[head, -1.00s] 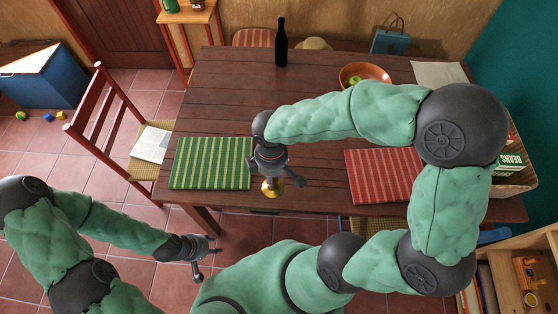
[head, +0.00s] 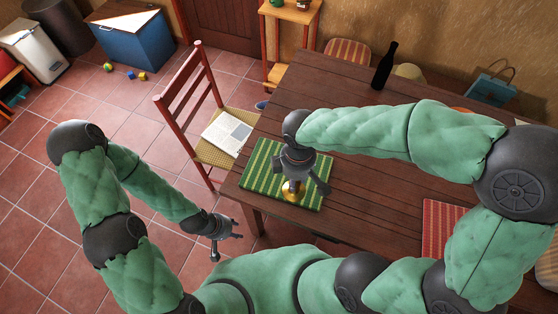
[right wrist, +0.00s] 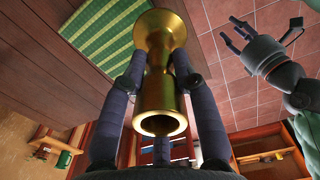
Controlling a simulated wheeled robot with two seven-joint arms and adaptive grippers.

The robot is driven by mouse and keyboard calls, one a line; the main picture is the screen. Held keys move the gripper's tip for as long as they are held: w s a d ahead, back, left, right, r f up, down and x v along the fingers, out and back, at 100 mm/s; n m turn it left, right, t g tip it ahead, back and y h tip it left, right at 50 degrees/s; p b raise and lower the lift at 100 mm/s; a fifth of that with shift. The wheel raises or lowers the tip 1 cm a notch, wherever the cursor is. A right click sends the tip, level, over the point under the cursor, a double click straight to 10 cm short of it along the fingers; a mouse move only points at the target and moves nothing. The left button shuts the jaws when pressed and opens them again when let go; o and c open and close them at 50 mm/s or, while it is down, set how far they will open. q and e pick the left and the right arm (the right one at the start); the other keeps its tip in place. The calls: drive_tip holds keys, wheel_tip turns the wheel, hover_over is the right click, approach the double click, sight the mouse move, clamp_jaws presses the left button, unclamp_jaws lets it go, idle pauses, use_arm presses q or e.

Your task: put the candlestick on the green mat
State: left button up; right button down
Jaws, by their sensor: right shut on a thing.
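The brass candlestick (head: 291,188) is held in my right gripper (head: 303,182). In the right wrist view the candlestick (right wrist: 155,90) stands between the dark fingers, with its flared end away from the camera. The green striped mat (head: 262,172) lies on the table's left end. In the head view the candlestick overlaps the mat's near part; in the right wrist view the mat (right wrist: 105,35) shows left of it. I cannot tell whether they touch. My left gripper (head: 232,230) is open and empty, off the table's near left side; it also shows in the right wrist view (right wrist: 235,35).
The wooden table (head: 370,165) bears a dark bottle (head: 385,66) at the back and a red striped mat (head: 440,225) to the right. A chair (head: 205,125) with a newspaper (head: 227,134) stands left of the table. The tabletop between the two mats is clear.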

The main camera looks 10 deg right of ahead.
drive_tip(key=shift+w+d+f+b, duration=0.25)
drive_tip(key=shift+w+f+b, duration=0.6)
drive_tip(key=shift+w+f, duration=1.3)
drive_tip(key=shift+w+d+f+b, duration=0.25)
drive_tip(key=shift+w+f+b, duration=0.6)
drive_tip(key=shift+w+f, duration=1.35)
drive_tip(key=shift+w+d+f+b, duration=0.25)
drive_tip(key=shift+w+f+b, duration=0.6)
drive_tip(key=shift+w+f, duration=1.3)
drive_tip(key=shift+w, duration=0.1)
drive_tip(key=c, duration=1)
unclamp_jaws()
drive_tip(key=shift+o, duration=0.2)
wheel_tip(320, 180, up, 12)
drive_tip(key=p, duration=0.3)
drive_tip(key=shift+r, duration=0.15)
